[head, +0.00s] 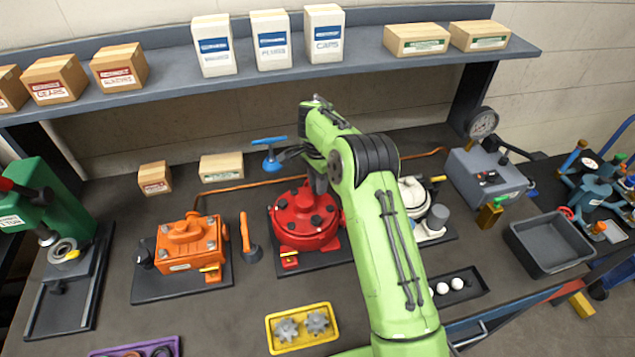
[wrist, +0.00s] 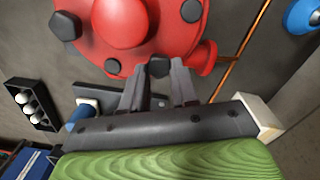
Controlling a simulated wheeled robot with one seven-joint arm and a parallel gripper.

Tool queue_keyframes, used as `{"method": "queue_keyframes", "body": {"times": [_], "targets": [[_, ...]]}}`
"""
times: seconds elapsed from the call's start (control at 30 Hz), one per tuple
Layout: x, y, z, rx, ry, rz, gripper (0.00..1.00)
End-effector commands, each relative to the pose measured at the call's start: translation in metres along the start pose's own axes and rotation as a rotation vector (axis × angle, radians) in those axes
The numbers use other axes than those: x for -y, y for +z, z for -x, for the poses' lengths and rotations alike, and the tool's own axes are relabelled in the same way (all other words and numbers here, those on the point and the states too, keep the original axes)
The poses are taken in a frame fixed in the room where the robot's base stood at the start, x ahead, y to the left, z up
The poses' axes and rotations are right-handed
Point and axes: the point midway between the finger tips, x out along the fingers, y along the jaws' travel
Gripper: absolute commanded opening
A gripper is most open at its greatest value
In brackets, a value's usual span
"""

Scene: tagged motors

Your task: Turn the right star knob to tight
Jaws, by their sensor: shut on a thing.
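The red motor (head: 300,238) stands on a dark plate in the middle of the bench, with several dark star knobs on its round top. My gripper (head: 319,183) reaches down at the motor's back right side. In the wrist view, my gripper (wrist: 159,80) is shut on one dark star knob (wrist: 159,66) at the rim of the red motor (wrist: 125,50), a finger on each side. The knob's lower part is hidden by the fingers. Another knob (wrist: 191,10) and a further knob (wrist: 65,25) show free. No tight mark is readable.
An orange motor (head: 186,247) stands to the left and a white motor (head: 410,197) close on the right, partly behind my arm. A blue-handled part (head: 269,142) stands behind. A yellow tray (head: 303,328) with gears lies in front. A shelf (head: 370,62) with boxes runs above.

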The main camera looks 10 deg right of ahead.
Motion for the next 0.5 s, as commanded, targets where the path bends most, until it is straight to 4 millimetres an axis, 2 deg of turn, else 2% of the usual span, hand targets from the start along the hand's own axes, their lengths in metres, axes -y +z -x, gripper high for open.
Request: {"method": "queue_keyframes", "body": {"times": [0.2,0.5], "targets": [[0.0027,-0.0008,0.0047,-0.003,-0.018,-0.174,0.00],[0.0021,-0.0005,0.0052,-0.002,-0.019,-0.329,0.00]]}}
